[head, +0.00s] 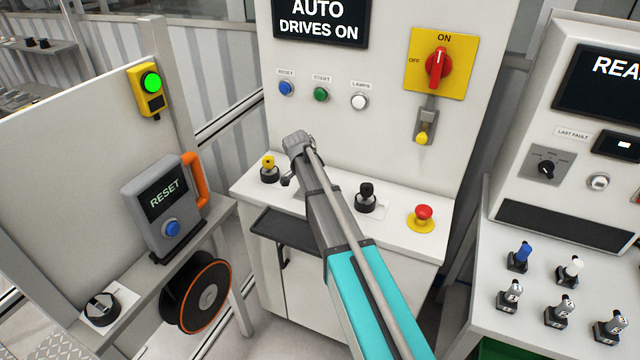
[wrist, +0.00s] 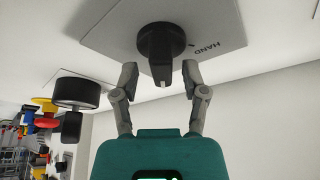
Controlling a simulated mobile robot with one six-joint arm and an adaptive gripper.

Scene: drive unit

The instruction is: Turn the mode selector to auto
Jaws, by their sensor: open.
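The mode selector (wrist: 162,48) is a black round knob with a bar handle, on a grey plate marked HAND (wrist: 207,50). The white mark on the handle's end points toward my gripper's body in the wrist view, with the HAND word to its right. My gripper (wrist: 160,76) is open, with one finger on each side of the handle's end and visible gaps between. In the head view my gripper (head: 288,178) is over the cabinet's ledge, and my arm hides the selector there. The display (head: 320,20) reads AUTO DRIVES ON.
On the ledge are a yellow-topped switch (head: 268,168) to the left, a black knob (head: 366,197) and a red emergency stop (head: 424,214) to the right. A dark tray (head: 283,232) juts out below. A RESET box (head: 163,215) with an orange handle stands at left.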

